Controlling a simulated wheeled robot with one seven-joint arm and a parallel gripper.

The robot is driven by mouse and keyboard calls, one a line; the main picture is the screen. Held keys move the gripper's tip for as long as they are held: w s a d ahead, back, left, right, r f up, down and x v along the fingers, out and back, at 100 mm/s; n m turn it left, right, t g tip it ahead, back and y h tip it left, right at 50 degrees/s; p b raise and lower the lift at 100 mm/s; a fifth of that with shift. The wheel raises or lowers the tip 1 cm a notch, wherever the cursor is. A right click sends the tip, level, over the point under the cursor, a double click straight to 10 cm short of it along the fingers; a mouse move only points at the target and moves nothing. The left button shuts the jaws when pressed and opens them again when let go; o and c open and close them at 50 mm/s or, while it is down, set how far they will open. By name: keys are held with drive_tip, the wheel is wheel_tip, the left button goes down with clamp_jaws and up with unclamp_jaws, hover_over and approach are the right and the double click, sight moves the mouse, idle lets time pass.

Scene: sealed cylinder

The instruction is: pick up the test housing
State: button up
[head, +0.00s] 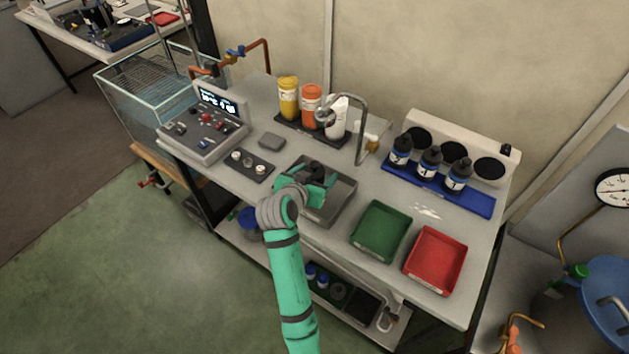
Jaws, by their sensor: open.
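My teal arm reaches up from the bottom of the head view, and my gripper (317,174) is over the grey sink basin (343,203) in the bench. The gripper is open. Its dark parts and my wrist cover much of the basin, so I cannot tell whether anything lies between the fingers. I cannot pick out the test housing for certain. Small round metal pieces sit in a dark holder (262,169) left of the gripper; they are too small to identify.
A green tray (381,231) and a red tray (436,260) lie right of the basin. A tap (361,130), bottles and a blue rack (476,200) stand behind. A control box (203,130) and a glass tank (150,95) are at left.

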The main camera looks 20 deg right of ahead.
drive_tip(key=shift+x, duration=1.45)
drive_tip(key=shift+a, duration=0.1)
drive_tip(key=shift+c, duration=0.5)
drive_tip(key=c, duration=1)
drive_tip(key=shift+r, duration=0.1)
drive_tip(key=c, duration=0.5)
drive_tip(key=shift+r, duration=0.1)
drive_tip(key=shift+c, duration=0.2)
